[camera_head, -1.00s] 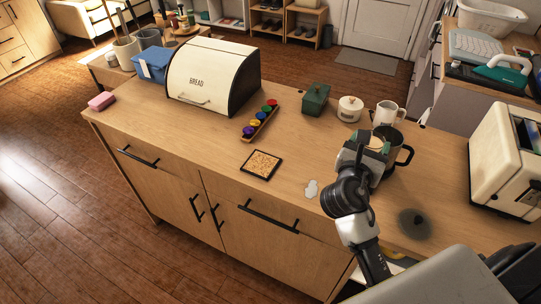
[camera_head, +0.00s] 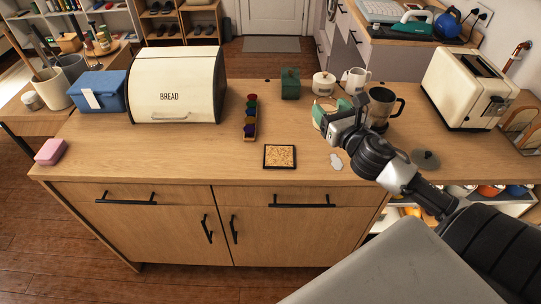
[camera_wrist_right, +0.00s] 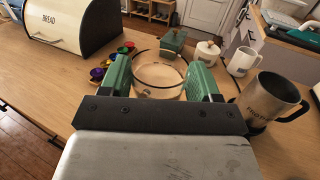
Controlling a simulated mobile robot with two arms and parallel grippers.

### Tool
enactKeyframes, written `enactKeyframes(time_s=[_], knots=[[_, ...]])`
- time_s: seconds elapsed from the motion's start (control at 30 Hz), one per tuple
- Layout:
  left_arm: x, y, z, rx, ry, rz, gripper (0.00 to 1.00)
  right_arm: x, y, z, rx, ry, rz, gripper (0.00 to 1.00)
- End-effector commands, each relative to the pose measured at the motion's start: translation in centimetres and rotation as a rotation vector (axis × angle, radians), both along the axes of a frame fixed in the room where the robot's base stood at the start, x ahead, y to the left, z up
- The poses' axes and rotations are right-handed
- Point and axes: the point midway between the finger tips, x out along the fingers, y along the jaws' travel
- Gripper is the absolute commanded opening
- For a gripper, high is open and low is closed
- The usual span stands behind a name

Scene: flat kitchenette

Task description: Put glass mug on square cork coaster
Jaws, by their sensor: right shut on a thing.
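The square cork coaster (camera_head: 280,156) lies flat near the counter's front edge, with a dark border and a speckled tan face. My right gripper (camera_head: 331,117) is shut on the glass mug (camera_wrist_right: 158,72), a clear round vessel between its green fingers in the right wrist view. In the head view the mug is mostly hidden by the gripper. The gripper is behind and to the right of the coaster, apart from it. Whether the mug's base clears the counter cannot be told. My left gripper is not in view.
A steel mug with a black handle (camera_head: 383,107) stands just right of my gripper. A white mug (camera_head: 356,80), a lidded white pot (camera_head: 323,83) and a green box (camera_head: 290,83) stand behind. A tray of coloured pods (camera_head: 250,118) is left of it. The coaster's top is clear.

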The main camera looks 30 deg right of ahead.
Motion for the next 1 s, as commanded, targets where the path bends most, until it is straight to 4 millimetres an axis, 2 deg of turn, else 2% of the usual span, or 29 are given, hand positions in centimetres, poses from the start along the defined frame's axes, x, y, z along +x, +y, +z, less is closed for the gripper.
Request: enactKeyframes(time_s=[0.13,0.3,0.6,0.83,1.0], knots=[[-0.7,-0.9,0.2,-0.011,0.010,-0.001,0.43,0.9,1.5,-0.8,0.005,-0.005,0.005,0.32],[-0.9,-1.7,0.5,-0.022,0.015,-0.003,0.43,2.6,4.4,-2.7,0.008,-0.005,0.006,0.32],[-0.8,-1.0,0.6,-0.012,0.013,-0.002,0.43,5.1,8.9,-6.1,0.006,-0.002,0.003,0.32],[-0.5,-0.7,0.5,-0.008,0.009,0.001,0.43,5.7,10.0,-7.1,0.001,-0.002,0.005,0.32],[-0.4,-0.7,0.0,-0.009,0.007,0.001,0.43,5.7,10.0,-9.4,0.004,0.001,0.003,0.32]])
